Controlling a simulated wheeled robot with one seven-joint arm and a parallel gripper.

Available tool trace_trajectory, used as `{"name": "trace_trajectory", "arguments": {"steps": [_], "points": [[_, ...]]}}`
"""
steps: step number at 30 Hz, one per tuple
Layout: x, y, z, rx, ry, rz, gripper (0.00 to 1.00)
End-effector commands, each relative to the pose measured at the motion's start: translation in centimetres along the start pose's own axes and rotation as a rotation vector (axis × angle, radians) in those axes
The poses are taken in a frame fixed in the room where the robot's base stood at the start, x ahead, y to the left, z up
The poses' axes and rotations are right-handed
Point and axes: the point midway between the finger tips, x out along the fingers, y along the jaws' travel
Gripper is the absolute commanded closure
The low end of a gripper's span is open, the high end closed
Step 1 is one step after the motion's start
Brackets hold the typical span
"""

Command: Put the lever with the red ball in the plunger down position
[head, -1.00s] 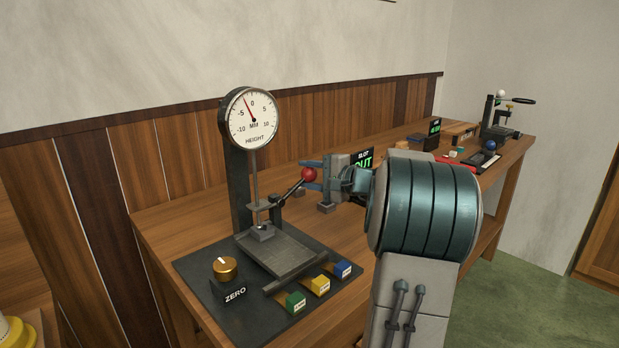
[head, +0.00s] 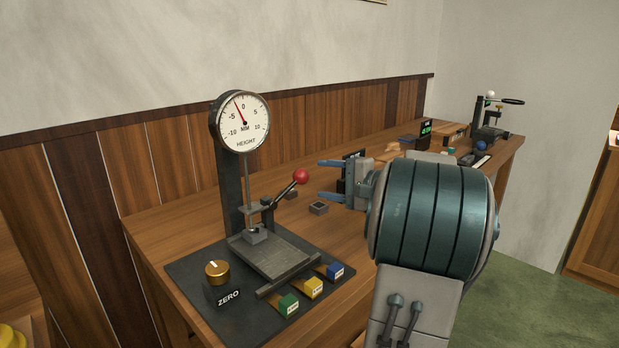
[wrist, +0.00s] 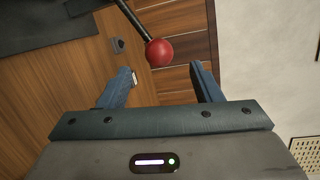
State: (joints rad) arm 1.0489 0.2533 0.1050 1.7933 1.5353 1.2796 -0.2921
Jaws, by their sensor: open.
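The lever's red ball (head: 301,176) stands at the upper right end of a dark rod (head: 284,191) on the height gauge (head: 232,170). The rod slopes up to the right from its pivot. The plunger foot (head: 256,236) appears low, at or close to the gauge's flat plate. My gripper (head: 329,179) is open and empty, just right of the ball, with blue fingers pointing left towards it. In the wrist view the red ball (wrist: 159,52) lies just beyond the gap between the open fingertips (wrist: 163,80), apart from both.
The dial (head: 242,121) tops the gauge, its needle left of zero. A brass zero knob (head: 217,272) and green, yellow and blue blocks (head: 313,287) sit on the dark base. A small grey block (head: 318,208) lies on the bench below my fingers. Other instruments stand farther right.

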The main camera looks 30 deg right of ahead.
Motion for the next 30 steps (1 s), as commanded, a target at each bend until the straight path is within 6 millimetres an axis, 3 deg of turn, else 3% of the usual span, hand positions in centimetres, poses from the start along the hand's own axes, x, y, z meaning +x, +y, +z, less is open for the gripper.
{"name": "trace_trajectory", "arguments": {"steps": [3, 10, 30], "points": [[-2.6, -0.1, -0.1, 0.0, 0.004, -0.001, 0.41], [-5.3, 0.0, 0.0, 0.0, 0.001, -0.001, 0.41], [-5.6, -0.1, 0.2, -0.001, -0.003, 0.003, 0.41]]}}
